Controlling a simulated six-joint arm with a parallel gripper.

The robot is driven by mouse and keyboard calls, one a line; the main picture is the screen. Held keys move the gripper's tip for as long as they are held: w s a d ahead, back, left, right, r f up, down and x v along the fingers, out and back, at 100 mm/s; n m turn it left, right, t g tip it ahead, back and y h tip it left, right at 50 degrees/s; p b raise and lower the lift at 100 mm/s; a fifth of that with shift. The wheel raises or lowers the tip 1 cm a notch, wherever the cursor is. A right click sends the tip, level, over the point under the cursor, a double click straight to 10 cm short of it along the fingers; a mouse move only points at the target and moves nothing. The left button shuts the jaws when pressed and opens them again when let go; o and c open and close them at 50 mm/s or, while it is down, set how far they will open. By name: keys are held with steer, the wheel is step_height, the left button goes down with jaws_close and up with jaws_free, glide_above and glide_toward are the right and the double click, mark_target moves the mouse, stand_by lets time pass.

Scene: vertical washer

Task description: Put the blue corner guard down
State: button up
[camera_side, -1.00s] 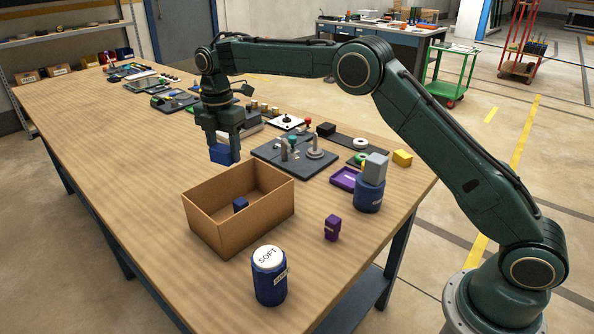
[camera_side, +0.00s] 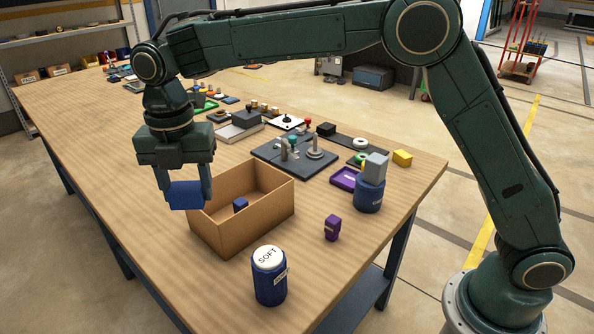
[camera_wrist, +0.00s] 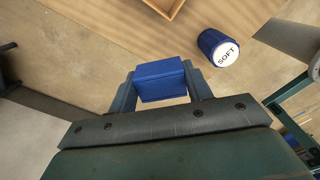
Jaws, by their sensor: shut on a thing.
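The blue corner guard (camera_side: 186,195) is a blue block held between the fingers of my gripper (camera_side: 183,187). It hangs in the air in front of the left wall of the cardboard box in the side view. In the wrist view the corner guard (camera_wrist: 161,78) sits between both fingers of my gripper (camera_wrist: 160,85), with its far side hidden. My gripper is shut on it. Its height above the table is hard to judge.
An open cardboard box (camera_side: 250,232) holds a small blue block (camera_side: 240,205). A blue canister marked SOFT (camera_side: 269,280) stands in front of it; a purple block (camera_side: 332,228) stands to the right. Fixtures (camera_side: 293,155) lie behind. The left front table area is bare.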

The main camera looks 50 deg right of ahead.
mark_target(210, 276)
step_height(210, 276, down, 20)
stand_by(1.1)
steer(key=shift+f, duration=0.1)
steer(key=o, duration=0.9)
steer(key=shift+o, duration=0.2)
step_height(210, 276, up, 12)
steer(key=shift+r, duration=0.2)
stand_by(0.5)
